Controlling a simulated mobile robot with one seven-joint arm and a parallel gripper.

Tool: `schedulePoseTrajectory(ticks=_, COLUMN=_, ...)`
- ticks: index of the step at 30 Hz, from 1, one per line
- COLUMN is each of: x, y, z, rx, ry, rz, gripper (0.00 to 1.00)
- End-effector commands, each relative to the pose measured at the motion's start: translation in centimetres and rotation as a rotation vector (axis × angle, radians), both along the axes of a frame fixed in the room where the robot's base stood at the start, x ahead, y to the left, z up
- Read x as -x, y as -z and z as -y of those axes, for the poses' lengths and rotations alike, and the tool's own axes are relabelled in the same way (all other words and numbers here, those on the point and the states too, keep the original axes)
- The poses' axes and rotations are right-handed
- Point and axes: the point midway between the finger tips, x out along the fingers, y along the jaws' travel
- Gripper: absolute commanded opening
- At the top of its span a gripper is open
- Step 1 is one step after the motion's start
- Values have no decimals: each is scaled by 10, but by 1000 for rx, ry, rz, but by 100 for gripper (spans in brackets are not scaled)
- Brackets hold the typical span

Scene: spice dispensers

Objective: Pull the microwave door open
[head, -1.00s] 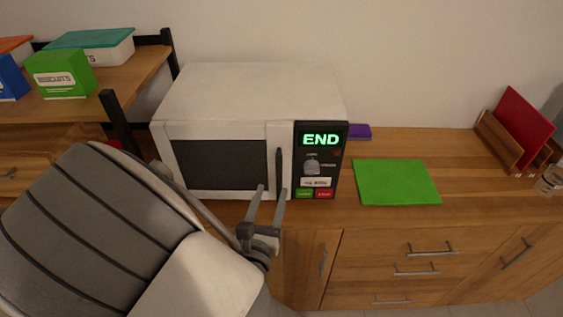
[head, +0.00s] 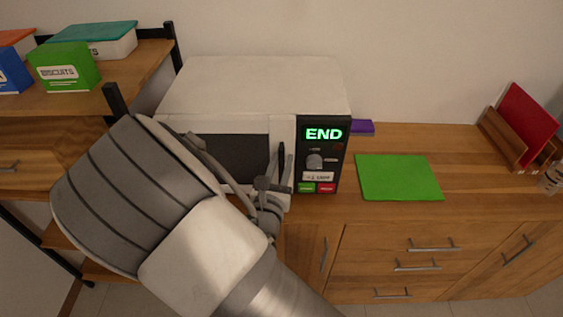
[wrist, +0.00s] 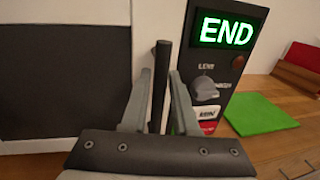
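The white microwave (head: 255,82) stands on the wooden counter, its door (head: 230,150) shut, with a dark window. The door's dark vertical handle (head: 282,152) is beside the control panel (head: 320,155), which reads END. My gripper (head: 282,164) is at the handle. In the wrist view, the handle (wrist: 160,85) stands between the two grey fingers of my gripper (wrist: 160,78), one on each side. The fingers are apart, with a visible gap beside the handle. My arm hides the lower left of the microwave in the head view.
A green mat (head: 400,178) lies on the counter right of the microwave, and a purple item (head: 362,127) lies behind it. A wooden rack with a red board (head: 527,125) stands far right. Shelves with boxes (head: 65,68) are at left. Drawers with handles are below the counter.

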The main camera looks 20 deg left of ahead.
Motion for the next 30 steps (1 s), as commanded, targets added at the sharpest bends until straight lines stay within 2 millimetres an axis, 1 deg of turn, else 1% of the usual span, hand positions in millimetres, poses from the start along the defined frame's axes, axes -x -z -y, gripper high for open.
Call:
schedulePoseTrajectory(ticks=1, x=0, y=0, z=0, rx=0, ry=0, rz=0, gripper=17)
schedulePoseTrajectory(ticks=3, x=0, y=0, z=0, rx=0, ry=0, rz=0, gripper=5)
schedulePoseTrajectory(ticks=4, x=0, y=0, z=0, rx=0, ry=0, rz=0, gripper=0)
schedulePoseTrajectory(ticks=30, x=0, y=0, z=0, rx=0, ry=0, rz=0, gripper=0)
